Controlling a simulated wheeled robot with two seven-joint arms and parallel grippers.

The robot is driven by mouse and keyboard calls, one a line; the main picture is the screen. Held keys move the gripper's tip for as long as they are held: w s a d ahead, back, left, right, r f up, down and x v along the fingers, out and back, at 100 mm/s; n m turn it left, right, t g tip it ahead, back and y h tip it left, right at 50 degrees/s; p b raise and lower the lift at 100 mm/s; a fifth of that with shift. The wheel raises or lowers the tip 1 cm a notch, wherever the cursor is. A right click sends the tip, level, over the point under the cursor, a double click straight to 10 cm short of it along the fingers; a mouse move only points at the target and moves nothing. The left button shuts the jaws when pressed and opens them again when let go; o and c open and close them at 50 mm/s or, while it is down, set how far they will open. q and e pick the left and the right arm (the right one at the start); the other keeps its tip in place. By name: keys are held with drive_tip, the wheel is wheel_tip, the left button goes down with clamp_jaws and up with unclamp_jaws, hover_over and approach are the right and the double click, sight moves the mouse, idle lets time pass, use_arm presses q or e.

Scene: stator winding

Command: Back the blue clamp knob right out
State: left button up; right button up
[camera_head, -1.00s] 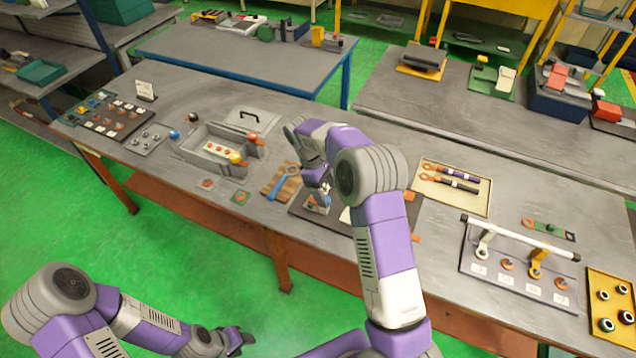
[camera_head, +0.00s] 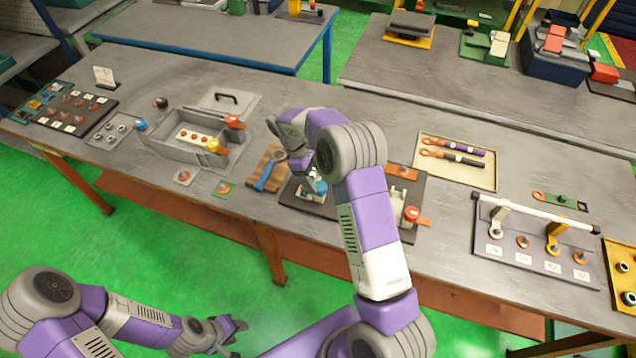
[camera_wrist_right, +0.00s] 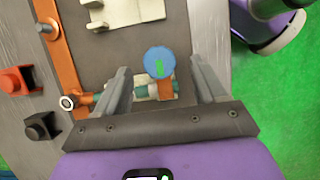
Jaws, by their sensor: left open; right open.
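The blue clamp knob (camera_wrist_right: 160,61) is round with a green mark on top. In the right wrist view it lies beyond and between the fingers of my right gripper (camera_wrist_right: 163,86), which are spread apart with nothing held. Below the knob are a pale clamp body, a teal rod and an orange piece (camera_wrist_right: 166,90). In the head view the knob (camera_head: 320,187) shows beside my right gripper (camera_head: 308,177), partly hidden by it. I cannot tell whether a finger touches it. My left gripper (camera_head: 238,334) is open and empty over the green floor, in front of the bench.
The clamp stands on a dark board (camera_head: 415,185) with a pale block (camera_wrist_right: 122,12) and an orange bar (camera_wrist_right: 60,45). A blue wrench (camera_head: 269,172) lies on a wooden board to the left. A grey box (camera_head: 180,155) stands further left, a tool tray (camera_head: 457,162) to the right.

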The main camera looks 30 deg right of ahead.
sight(320, 186)
drive_tip(key=shift+x, duration=1.2)
drive_tip(key=shift+f, duration=0.35)
drive_tip(key=c, duration=1)
drive_tip(key=shift+c, duration=0.2)
